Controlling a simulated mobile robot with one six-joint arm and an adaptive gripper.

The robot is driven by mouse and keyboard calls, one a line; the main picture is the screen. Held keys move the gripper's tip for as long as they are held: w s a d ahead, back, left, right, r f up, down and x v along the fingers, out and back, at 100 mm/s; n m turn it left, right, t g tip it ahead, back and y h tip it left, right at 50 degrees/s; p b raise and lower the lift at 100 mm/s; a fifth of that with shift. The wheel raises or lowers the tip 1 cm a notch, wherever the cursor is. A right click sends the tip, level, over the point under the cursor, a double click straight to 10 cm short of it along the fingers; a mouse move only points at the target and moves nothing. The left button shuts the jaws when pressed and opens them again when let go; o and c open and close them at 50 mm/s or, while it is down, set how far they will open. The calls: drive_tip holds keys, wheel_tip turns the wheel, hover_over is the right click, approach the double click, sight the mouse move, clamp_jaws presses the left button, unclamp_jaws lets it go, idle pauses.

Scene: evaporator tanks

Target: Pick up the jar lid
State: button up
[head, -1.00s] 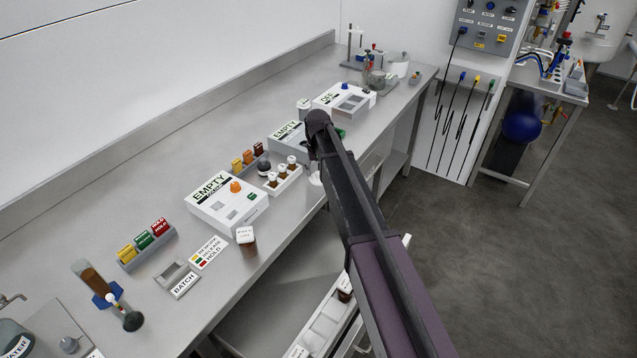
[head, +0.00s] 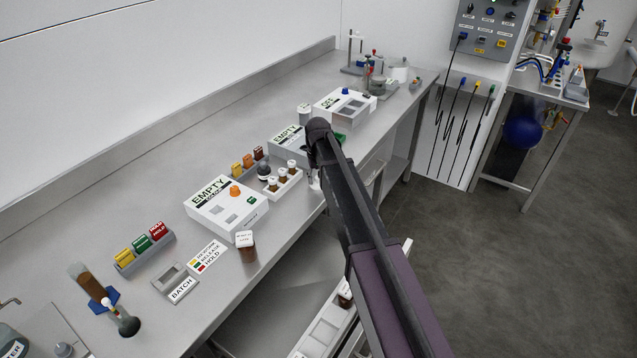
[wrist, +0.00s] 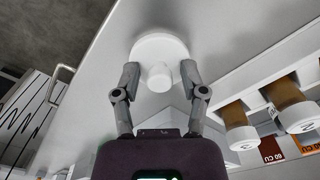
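The jar lid, a white round disc with a small knob (wrist: 158,47), lies on the grey bench in the wrist view. My gripper (wrist: 160,74) is open, with one finger on each side of the knob and the fingertips near the disc's rim. I cannot tell whether the fingers touch it. Nothing is held. In the head view my arm hides most of the gripper; a small white patch (head: 315,184) shows beside the arm at the bench's front edge, and I cannot tell whether it is lid or gripper.
A white rack (head: 284,187) of brown white-capped vials stands close by; such vials (wrist: 236,125) show at right in the wrist view. A white EMPTY box (head: 228,208), a brown jar (head: 246,248) and a BATCH tray (head: 176,283) stand left along the bench.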

drive_tip(key=c, duration=0.4)
drive_tip(key=shift+o, duration=0.2)
drive_tip(key=shift+r, duration=0.1)
wheel_tip(320, 180, up, 3)
drive_tip(key=p, duration=0.3)
drive_tip(key=shift+r, duration=0.1)
drive_tip(key=shift+s+r+p, duration=0.2)
drive_tip(key=shift+r+p, duration=0.15)
drive_tip(key=shift+p, duration=0.15)
drive_tip(key=s+a+p, duration=0.1)
drive_tip(key=s, duration=1.4)
drive_tip(key=shift+s+r, duration=0.3)
drive_tip(key=shift+r, duration=0.15)
drive_tip(key=shift+a, duration=0.1)
